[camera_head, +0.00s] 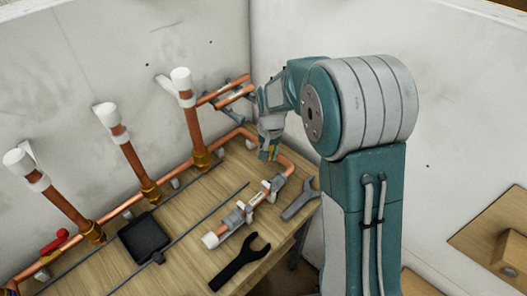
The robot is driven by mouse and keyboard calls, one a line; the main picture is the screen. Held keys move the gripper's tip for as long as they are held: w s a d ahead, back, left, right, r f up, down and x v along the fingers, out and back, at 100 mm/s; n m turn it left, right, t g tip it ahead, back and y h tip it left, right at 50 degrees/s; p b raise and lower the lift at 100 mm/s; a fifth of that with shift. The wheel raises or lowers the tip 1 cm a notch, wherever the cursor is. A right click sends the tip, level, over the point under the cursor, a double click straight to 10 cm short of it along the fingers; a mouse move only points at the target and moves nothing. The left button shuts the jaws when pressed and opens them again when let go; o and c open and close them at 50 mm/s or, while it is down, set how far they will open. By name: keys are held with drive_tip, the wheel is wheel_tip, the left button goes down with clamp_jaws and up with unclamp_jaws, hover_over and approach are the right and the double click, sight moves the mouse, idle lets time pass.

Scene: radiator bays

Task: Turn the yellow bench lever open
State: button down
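My gripper (268,151) points down over the back right of the wooden bench (198,262), at the end of my teal and grey arm. A small yellow patch (272,154) shows right at its fingertips and may be the yellow lever; most of it is hidden. I cannot tell whether the fingers touch it or are shut on it. A short copper pipe piece (262,203) with grey clamps and white ends lies on the bench just below the gripper.
Three upright copper pipes with white caps (126,149) stand along the wall on a long copper pipe. A red lever (55,241) is at the left. A black tray (144,237), a black wrench (240,261) and a grey wrench (301,198) lie on the bench.

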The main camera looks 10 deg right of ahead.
drive_tip(key=d+n, duration=0.1)
drive_tip(key=n, duration=0.1)
drive_tip(key=d+n, duration=0.1)
drive_tip(key=n, duration=0.1)
drive_tip(key=d+n, duration=0.1)
drive_tip(key=n, duration=0.1)
drive_tip(key=shift+s+d+f, duration=0.1)
drive_tip(key=shift+s, duration=0.2)
drive_tip(key=n, duration=0.1)
drive_tip(key=d+n, duration=0.1)
drive_tip(key=n, duration=0.1)
drive_tip(key=shift+w+d+n+g, duration=0.25)
drive_tip(key=shift+d+n+g, duration=0.05)
drive_tip(key=shift+n, duration=0.1)
drive_tip(key=shift+w+d+n, duration=0.15)
drive_tip(key=shift+d+n, duration=0.15)
drive_tip(key=shift+n, duration=0.35)
drive_tip(key=shift+w+d+n, duration=0.15)
drive_tip(key=shift+d+n, duration=0.1)
drive_tip(key=shift+n, duration=0.4)
drive_tip(key=shift+c, duration=2.2)
unclamp_jaws()
drive_tip(key=shift+w, duration=0.1)
